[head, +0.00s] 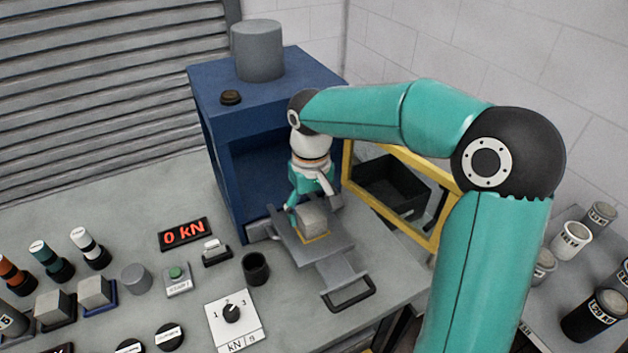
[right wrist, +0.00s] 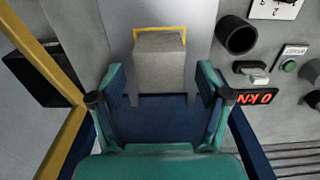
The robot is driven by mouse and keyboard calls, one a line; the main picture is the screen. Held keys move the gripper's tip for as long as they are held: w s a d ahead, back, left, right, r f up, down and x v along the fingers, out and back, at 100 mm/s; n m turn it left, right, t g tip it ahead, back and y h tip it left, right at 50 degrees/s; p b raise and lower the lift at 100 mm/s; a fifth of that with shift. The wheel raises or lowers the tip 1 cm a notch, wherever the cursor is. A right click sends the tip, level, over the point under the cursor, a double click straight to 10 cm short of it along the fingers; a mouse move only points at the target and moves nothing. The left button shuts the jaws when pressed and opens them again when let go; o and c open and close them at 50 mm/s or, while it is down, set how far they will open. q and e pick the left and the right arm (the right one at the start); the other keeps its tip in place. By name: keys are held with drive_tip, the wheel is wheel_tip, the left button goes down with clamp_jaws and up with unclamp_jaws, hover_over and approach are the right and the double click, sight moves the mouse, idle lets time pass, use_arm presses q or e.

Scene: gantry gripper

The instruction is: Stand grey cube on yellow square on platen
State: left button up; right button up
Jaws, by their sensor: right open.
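The grey cube (head: 311,220) sits upright on the yellow square (head: 316,239) on the pulled-out platen (head: 330,252). In the right wrist view, the cube (right wrist: 159,62) covers most of the yellow square (right wrist: 160,28), whose border shows along the far side and corners. My right gripper (head: 310,204) is open at the cube, its fingers on either side. In the right wrist view, a gap shows between each finger and the cube. My left gripper is out of view.
The blue press (head: 225,150) stands behind the platen. A yellow frame guard (head: 388,208) stands open at right, near a black bin (head: 392,188). A dark cup (head: 256,268), a 0 kN display (head: 185,234) and several other blocks and bottles are at left.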

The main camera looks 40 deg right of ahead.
sight(312, 214)
wheel_tip(312, 214, up, 10)
drive_tip(key=shift+p, duration=0.4)
idle(0.4)
